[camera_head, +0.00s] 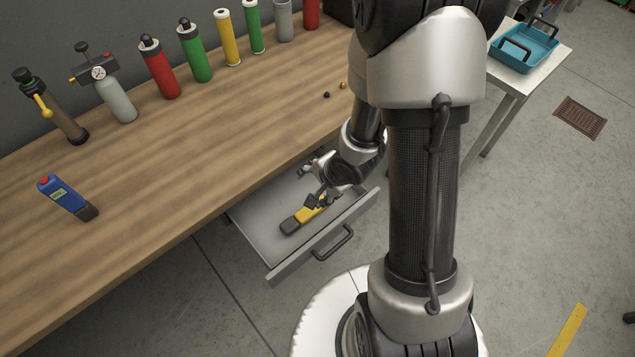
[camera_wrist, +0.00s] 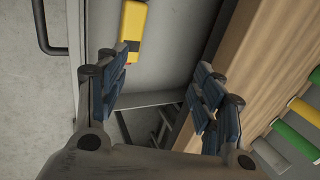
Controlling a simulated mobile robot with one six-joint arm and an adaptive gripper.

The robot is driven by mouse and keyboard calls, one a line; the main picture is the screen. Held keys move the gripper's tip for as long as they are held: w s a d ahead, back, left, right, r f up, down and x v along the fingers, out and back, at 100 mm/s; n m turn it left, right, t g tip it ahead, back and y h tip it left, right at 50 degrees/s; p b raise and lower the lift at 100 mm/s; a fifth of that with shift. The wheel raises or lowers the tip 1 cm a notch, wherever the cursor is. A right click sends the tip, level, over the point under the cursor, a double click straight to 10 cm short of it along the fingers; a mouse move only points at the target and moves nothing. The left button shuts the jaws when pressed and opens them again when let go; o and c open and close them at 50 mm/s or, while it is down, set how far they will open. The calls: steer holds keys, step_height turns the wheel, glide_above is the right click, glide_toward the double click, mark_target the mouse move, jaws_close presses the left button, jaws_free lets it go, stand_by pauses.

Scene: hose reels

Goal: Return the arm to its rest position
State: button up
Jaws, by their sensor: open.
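My gripper (camera_head: 318,182) is open and hangs over the open drawer (camera_head: 262,238) under the wooden workbench. In the wrist view my gripper (camera_wrist: 160,100) has its blue-padded fingers spread wide with nothing between them. A yellow and black tool (camera_head: 305,215) lies in the drawer close to the fingers, and one finger partly covers it in the head view. The tool's yellow part (camera_wrist: 133,22) shows at the top of the wrist view, beyond the left finger. My arm stretches down and hides part of the bench's right end.
The drawer's handle (camera_head: 335,243) faces the floor side. A side table (camera_head: 510,78) bears a teal toolbox (camera_head: 525,48). A yellow strip (camera_head: 567,330) marks the floor.

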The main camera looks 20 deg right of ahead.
steer(key=shift+s+r, duration=0.2)
steer(key=shift+r, duration=0.15)
steer(key=shift+d+r, duration=0.1)
stand_by(0.3)
